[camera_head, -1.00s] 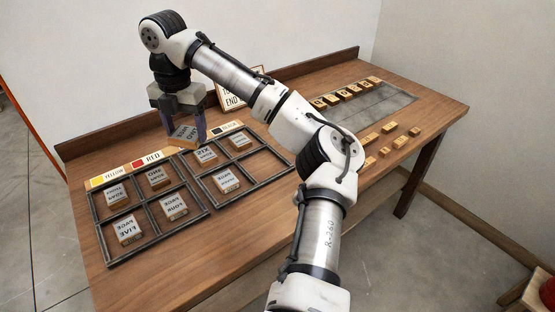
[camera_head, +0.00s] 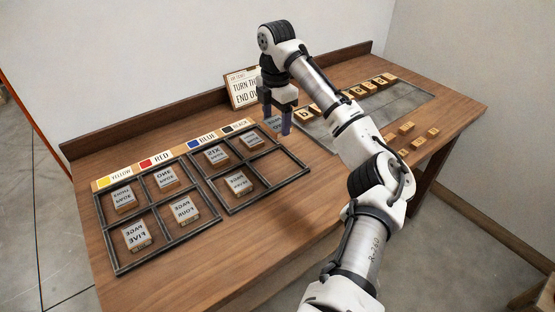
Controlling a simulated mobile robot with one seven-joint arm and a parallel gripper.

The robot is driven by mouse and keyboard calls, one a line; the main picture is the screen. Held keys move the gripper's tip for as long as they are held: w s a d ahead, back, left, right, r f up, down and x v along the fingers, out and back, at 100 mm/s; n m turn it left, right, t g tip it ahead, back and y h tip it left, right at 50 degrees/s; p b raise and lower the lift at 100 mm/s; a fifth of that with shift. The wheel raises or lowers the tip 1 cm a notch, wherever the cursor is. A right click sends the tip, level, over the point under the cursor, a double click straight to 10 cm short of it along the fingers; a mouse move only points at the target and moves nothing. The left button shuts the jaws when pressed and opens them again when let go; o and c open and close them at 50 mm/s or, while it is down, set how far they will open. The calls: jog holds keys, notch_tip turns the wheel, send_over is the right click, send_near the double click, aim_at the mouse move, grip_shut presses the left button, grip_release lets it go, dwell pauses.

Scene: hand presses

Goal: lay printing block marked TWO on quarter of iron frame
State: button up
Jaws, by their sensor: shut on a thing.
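My gripper (camera_head: 276,118) points down past the far right corner of the right iron frame (camera_head: 307,172). It is shut on a pale-faced printing block (camera_head: 274,125), partly hidden by the fingers; its mirrored lettering is too small to read surely. The right frame holds blocks in both far quarters and the near left one; its near right quarter is empty. The left iron frame (camera_head: 117,270) has a block in every quarter, among them ones with mirrored ONE (camera_head: 166,179), FOUR (camera_head: 183,211) and FIVE (camera_head: 137,236).
A strip with yellow, red, blue and black labels (camera_head: 148,163) runs behind the frames. A sign (camera_head: 243,88) stands at the back. A grey slab (camera_head: 402,100) with lettered type blocks lies at the right, with several small wooden blocks (camera_head: 406,128) nearer. The table's front is clear.

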aim_at(276, 168)
notch_tip(276, 168, down, 14)
jog(key=shift+p, duration=0.8)
jog(key=o, duration=1)
jog(key=shift+f, duration=0.15)
jog(key=shift+o, duration=0.2)
notch_tip(276, 168, up, 12)
jog(key=shift+r+b, duration=0.2)
jog(key=shift+b, duration=0.8)
